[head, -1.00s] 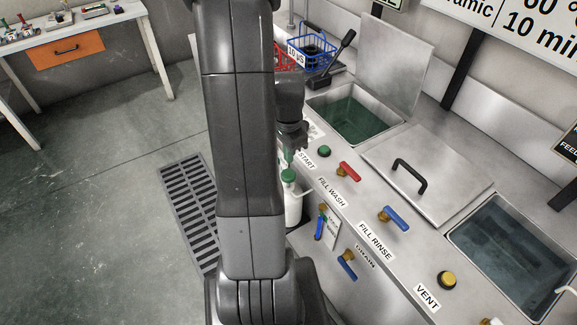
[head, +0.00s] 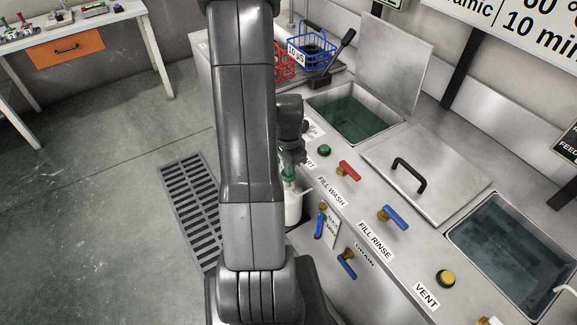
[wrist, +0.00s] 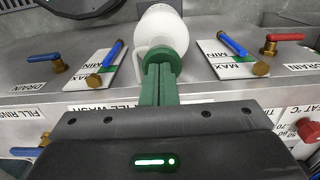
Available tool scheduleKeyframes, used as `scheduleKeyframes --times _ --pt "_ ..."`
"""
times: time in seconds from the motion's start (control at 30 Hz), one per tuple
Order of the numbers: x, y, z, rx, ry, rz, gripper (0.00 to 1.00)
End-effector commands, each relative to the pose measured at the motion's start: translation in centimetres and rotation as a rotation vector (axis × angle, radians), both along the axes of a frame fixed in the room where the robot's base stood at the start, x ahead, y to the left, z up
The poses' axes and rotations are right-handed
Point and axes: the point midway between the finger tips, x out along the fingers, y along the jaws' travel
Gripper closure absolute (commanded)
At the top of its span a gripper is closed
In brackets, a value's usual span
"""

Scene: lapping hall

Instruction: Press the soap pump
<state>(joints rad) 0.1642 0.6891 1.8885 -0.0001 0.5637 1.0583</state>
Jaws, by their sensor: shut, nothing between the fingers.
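The soap pump is a white bottle (head: 293,208) with a green pump head, beside the front of the steel wash counter. In the wrist view the white bottle (wrist: 158,22) stands beyond my fingertips, with the green pump head (wrist: 166,48) toward me. My gripper (head: 288,168) is right over the pump head. In the wrist view its green fingers (wrist: 158,76) are closed together, hold nothing and overlap the pump head. They look to be in contact with its top. How far the head is pressed down I cannot tell.
Red and blue valve handles (head: 349,171) (head: 396,218) and a green START button (head: 324,150) sit on the counter close by. Blue drain levers (head: 347,267) stick out from the front panel. A floor grate (head: 190,215) lies left of my arm.

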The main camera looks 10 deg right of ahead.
Motion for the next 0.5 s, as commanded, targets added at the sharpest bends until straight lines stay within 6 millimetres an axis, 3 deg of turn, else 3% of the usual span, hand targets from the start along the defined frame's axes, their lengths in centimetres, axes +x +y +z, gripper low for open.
scheduleKeyframes --times 0.27,0.5 --pt "0.0 0.0 -2.7 0.0 0.0 0.0 1.0" --pt "-0.1 0.0 -2.8 0.001 0.003 0.0 1.0"
